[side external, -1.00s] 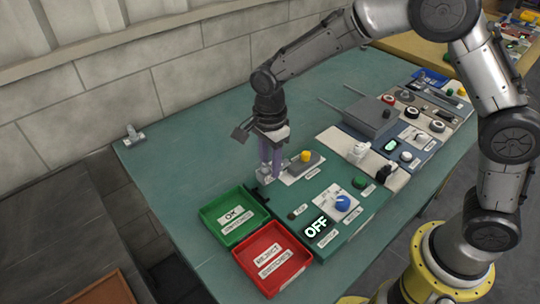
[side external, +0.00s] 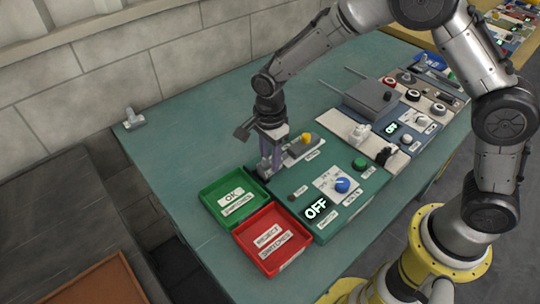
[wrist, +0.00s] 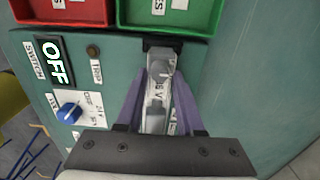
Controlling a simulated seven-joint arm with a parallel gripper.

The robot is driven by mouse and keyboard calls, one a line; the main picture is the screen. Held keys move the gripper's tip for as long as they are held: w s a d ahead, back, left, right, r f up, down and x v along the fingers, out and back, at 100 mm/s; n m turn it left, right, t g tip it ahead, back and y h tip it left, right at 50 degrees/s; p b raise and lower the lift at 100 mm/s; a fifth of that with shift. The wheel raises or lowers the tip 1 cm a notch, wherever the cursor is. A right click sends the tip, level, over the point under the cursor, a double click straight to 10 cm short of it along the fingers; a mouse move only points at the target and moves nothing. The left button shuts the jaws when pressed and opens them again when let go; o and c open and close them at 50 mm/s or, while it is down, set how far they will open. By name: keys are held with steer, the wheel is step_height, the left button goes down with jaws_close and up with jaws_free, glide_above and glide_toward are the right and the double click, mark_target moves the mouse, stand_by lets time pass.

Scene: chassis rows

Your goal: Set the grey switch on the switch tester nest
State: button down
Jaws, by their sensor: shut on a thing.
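The switch tester is a green panel (side external: 345,205) with a lit OFF display (side external: 316,208), a blue knob (side external: 342,184) and a green button (side external: 359,163). My gripper (side external: 270,168) points down over its far left part, beside a grey block with a yellow knob (side external: 307,138). In the wrist view my purple fingers (wrist: 158,105) are shut on the pale grey switch (wrist: 156,88), one on each side. The switch lies close to a black bracket (wrist: 162,43) at the panel's edge. I cannot tell whether it is seated in the nest or held just above it.
A green OK tray (side external: 258,207) and a red REJECT tray (side external: 290,264) stand in front of the tester. Other panels and a grey box (side external: 372,98) with two rods stand to the right.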

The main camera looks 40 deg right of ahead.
stand_by(0.3)
steer(key=shift+c, duration=2.3)
jaws_free()
steer(key=shift+r, duration=0.1)
step_height(320, 180, up, 14)
step_height(320, 180, up, 7)
steer(key=shift+f, duration=0.2)
steer(key=shift+d, duration=0.1)
